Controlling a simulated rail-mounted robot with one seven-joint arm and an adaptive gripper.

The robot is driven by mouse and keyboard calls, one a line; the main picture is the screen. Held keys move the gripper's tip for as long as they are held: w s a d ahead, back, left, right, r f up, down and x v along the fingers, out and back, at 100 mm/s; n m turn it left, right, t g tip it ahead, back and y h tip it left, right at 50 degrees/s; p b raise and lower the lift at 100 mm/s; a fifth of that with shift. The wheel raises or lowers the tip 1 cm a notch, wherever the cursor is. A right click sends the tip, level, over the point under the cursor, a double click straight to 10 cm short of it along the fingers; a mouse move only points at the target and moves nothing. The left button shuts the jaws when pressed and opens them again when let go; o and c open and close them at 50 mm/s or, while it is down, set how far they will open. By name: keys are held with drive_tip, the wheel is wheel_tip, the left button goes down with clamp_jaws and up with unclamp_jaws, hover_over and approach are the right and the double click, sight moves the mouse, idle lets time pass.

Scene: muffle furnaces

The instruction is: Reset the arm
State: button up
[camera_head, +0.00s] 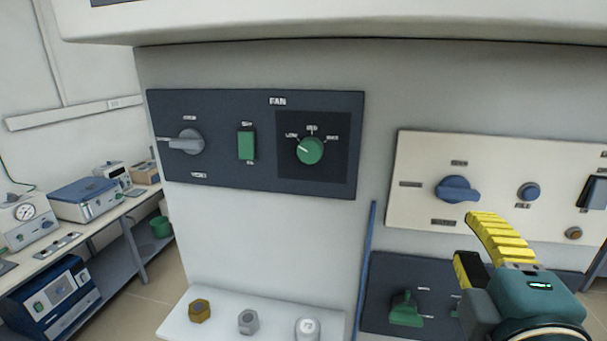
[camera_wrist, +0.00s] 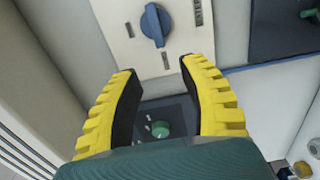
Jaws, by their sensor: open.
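My gripper (camera_head: 463,240) is at the lower right of the head view, in front of the cream panel and the lower dark panel. It has yellow ribbed fingers with dark inner pads and a teal body. In the wrist view my gripper (camera_wrist: 158,75) shows its two fingers spread wide with nothing between them. Beyond the fingers are a blue knob (camera_wrist: 153,25) on a cream panel and a green knob (camera_wrist: 160,129) on a dark panel. I cannot tell from these views how far the fingertips are from the panels.
A dark FAN panel (camera_head: 227,177) has a grey knob (camera_head: 187,142), a green switch (camera_head: 247,145) and a green dial (camera_head: 310,150). The cream panel (camera_head: 420,150) carries a blue knob (camera_head: 457,189). A white ledge (camera_head: 272,322) holds hex nuts below. A bench with instruments stands left.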

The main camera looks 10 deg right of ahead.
drive_tip(key=w+a+t+y+p, duration=0.1)
drive_tip(key=w+a+y+p, duration=0.15)
drive_tip(key=a, duration=0.55)
drive_tip(key=w+a+t+y+p, duration=0.1)
drive_tip(key=w+a+y+p, duration=0.15)
drive_tip(key=a, duration=0.55)
drive_tip(key=s+a+r+m+t+y, duration=0.2)
drive_tip(key=s+m, duration=0.6)
drive_tip(key=m, duration=0.5)
drive_tip(key=a+r+t, duration=0.1)
drive_tip(key=a+r, duration=0.1)
drive_tip(key=a, duration=0.1)
drive_tip(key=shift+r+m+t, duration=0.3)
drive_tip(key=shift+r+t, duration=0.05)
drive_tip(key=shift+t, duration=0.05)
